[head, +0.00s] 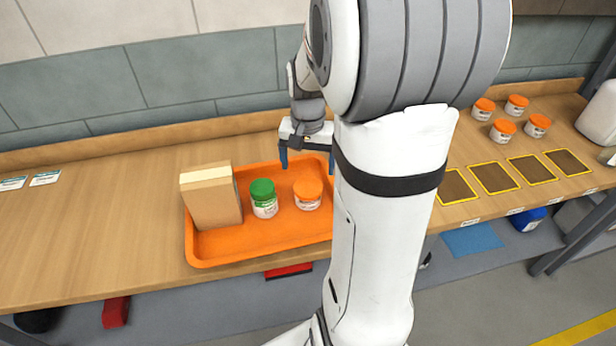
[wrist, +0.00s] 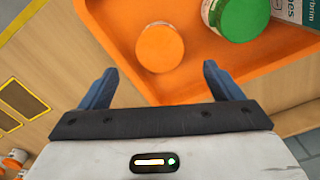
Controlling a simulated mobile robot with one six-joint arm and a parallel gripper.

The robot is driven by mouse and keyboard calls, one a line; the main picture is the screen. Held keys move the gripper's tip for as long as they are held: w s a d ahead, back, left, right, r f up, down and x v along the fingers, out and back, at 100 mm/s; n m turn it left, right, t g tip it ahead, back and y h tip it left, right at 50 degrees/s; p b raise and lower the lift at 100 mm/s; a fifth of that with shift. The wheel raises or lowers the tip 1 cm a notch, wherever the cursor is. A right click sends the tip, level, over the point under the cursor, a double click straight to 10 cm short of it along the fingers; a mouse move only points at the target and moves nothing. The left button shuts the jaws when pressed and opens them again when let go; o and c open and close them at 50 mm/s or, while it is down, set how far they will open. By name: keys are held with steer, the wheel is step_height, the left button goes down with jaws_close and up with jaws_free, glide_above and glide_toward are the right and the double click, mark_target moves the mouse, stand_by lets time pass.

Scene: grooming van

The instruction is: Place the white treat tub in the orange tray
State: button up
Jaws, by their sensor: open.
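A white tub with an orange lid (head: 308,194) stands upright in the orange tray (head: 215,254), right of a green-lidded white jar (head: 264,198). In the wrist view the same orange lid (wrist: 160,47) shows just beyond and between my fingertips. My gripper (head: 307,160) is open and empty, above the back of the tray and apart from the tub. My gripper also shows in the wrist view (wrist: 160,72) with its blue fingers spread wide. My arm hides the tray's right end.
A cardboard box (head: 212,197) stands at the tray's left. Several more orange-lidded tubs, one of them (head: 503,131), stand at the back right behind yellow-edged dark squares (head: 493,178). A white container (head: 598,115) is at the far right. The counter left of the tray (head: 90,220) is mostly clear.

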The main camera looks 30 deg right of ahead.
steer(key=s+a+r+n+t, duration=0.1)
steer(key=s+a+r+n, duration=0.2)
steer(key=s+a, duration=0.3)
steer(key=s+a+r+n+t, duration=0.2)
steer(key=s+a+r+n, duration=0.1)
steer(key=s+a, duration=0.3)
steer(key=shift+s+a+n, duration=0.15)
steer(key=shift+a+n, duration=0.1)
steer(key=shift+n, duration=0.55)
stand_by(0.5)
